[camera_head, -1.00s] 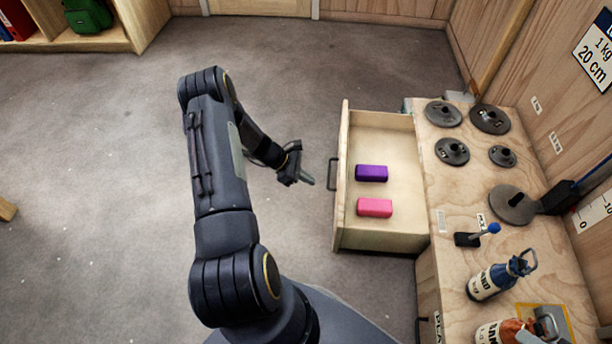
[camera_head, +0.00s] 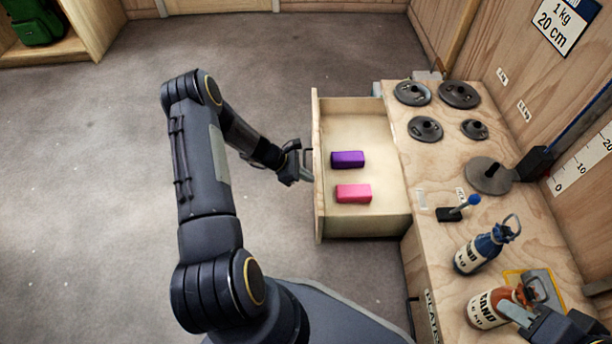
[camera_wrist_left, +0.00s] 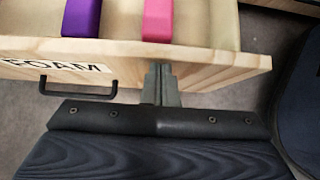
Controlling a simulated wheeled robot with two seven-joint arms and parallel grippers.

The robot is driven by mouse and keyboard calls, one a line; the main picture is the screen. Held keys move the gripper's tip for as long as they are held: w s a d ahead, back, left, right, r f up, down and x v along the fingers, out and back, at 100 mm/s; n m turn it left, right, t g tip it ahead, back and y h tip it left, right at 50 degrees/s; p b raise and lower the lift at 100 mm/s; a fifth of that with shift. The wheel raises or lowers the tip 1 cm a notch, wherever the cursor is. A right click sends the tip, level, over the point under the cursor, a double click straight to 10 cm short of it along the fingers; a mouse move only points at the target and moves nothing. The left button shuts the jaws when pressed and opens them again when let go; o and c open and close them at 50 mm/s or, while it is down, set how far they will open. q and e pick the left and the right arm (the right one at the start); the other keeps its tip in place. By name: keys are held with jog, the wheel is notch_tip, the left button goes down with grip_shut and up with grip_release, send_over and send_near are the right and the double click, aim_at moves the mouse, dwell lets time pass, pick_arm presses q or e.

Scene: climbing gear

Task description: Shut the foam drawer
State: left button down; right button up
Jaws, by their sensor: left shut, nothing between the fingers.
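The foam drawer (camera_head: 365,222) is pulled out to the left of the wooden bench in the head view. A purple block (camera_head: 347,159) and a pink block (camera_head: 353,193) lie inside it. In the left wrist view its front panel (camera_wrist_left: 215,64) bears a FOAM label (camera_wrist_left: 55,68) and a black handle (camera_wrist_left: 78,92). My left gripper (camera_head: 308,176) is shut and empty at the front panel; its fingertips (camera_wrist_left: 160,72) are beside the handle, close to the panel. I cannot tell if they touch. My right gripper (camera_head: 535,318) is partly visible at the lower right, by the orange sand bottle.
The bench (camera_head: 440,190) carries several dark weight plates (camera_head: 425,129), a blue-tipped peg (camera_head: 461,208), a blue sand bottle (camera_head: 485,248) and an orange sand bottle (camera_head: 493,305). The carpet (camera_head: 90,180) left of the drawer is clear.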

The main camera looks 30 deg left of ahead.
pick_arm(q)
jog(key=w+d, duration=0.7)
jog(key=d, duration=0.4)
jog(key=w+d+b, duration=0.1)
jog(key=w+d, duration=0.5)
jog(key=d, duration=0.5)
jog(key=shift+w+d, duration=0.35)
jog(key=shift+w, duration=0.05)
jog(key=shift+a, duration=0.1)
